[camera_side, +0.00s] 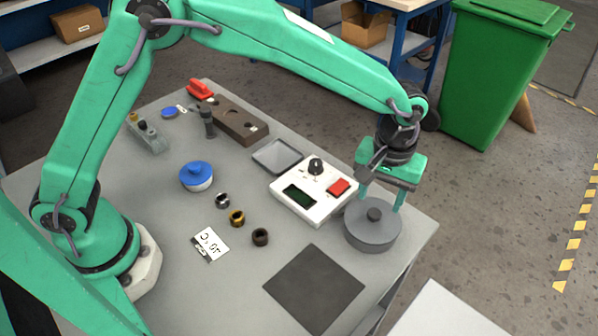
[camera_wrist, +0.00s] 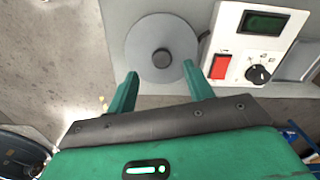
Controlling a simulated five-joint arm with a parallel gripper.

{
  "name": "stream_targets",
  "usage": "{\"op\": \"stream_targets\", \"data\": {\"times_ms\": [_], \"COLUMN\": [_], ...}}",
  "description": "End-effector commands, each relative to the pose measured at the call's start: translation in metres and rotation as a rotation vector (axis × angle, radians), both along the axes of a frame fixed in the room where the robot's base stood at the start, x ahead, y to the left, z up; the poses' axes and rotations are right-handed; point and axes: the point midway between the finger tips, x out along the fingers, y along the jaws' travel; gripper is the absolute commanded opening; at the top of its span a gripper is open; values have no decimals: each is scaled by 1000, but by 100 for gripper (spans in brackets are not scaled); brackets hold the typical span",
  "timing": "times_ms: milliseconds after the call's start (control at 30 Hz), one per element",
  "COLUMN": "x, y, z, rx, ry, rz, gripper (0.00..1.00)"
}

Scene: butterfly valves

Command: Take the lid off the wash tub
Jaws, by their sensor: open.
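The wash tub (camera_side: 372,241) is a round grey tub near the right corner of the table. Its flat grey lid (camera_side: 390,229) is on it, with a dark round knob (camera_side: 375,214) in the middle. In the wrist view the lid (camera_wrist: 161,35) is seen from above, with its knob (camera_wrist: 162,58) at the centre. My gripper (camera_side: 381,203) is open above the lid, its green fingers pointing down. In the wrist view the fingertips (camera_wrist: 160,68) stand apart on either side, near the knob's lower edge. Nothing is between them. I cannot tell the exact height of the fingertips above the lid.
A white control box (camera_side: 312,197) with a screen, black dial and red button stands close to the tub's left. A dark square mat (camera_side: 314,288) lies in front. A grey tray (camera_side: 278,156), blue-lidded jar (camera_side: 196,177) and several rings lie further left. The table edge is close on the right.

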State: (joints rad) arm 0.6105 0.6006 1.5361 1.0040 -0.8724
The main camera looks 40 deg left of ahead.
Motion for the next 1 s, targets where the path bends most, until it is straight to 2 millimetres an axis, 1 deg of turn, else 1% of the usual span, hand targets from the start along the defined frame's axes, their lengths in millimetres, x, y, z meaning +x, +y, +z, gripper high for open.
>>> {"op": "stream_targets", "data": {"times_ms": [300,433,567,1000], "x": [-4,-4,-4,-3], "y": [2,2,2,2], "z": [-35,-45,-48,-48], "rx": [2,1,1,1], "ry": [3,2,1,1], "rz": [0,0,0,0], "gripper": [52,52,52,52]}}
